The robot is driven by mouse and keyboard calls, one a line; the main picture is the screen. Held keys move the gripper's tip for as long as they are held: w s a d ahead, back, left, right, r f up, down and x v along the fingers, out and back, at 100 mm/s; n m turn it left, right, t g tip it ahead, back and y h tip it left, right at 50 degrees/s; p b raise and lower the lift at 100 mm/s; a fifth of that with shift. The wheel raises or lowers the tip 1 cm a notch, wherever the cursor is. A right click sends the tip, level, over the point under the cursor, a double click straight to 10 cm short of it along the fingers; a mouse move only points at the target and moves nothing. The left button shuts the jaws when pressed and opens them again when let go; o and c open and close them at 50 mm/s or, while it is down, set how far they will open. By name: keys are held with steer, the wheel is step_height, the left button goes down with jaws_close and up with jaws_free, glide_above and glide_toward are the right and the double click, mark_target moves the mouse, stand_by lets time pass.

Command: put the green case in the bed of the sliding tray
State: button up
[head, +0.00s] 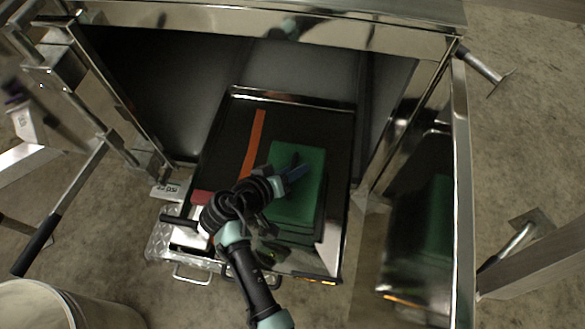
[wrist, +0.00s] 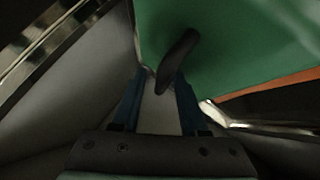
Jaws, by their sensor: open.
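The green case (head: 300,205) lies flat in the right half of the dark bed of the sliding tray (head: 225,150). It looks as though it rests on the bed, though its lower edges are partly dark. My gripper (head: 293,172) is above the upper part of the case, with its blue fingers open. In the wrist view the green case (wrist: 235,45) fills the top right. I cannot tell whether the fingers touch anything.
An orange strip (head: 254,143) lies in the tray left of the case. A shiny metal panel (head: 425,230) stands to the right and reflects green. The trailer frame (head: 270,28) crosses the top. A white bucket (head: 60,305) stands at the lower left.

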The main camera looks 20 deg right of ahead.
steer(key=p+v, duration=0.2)
steer(key=v, duration=1)
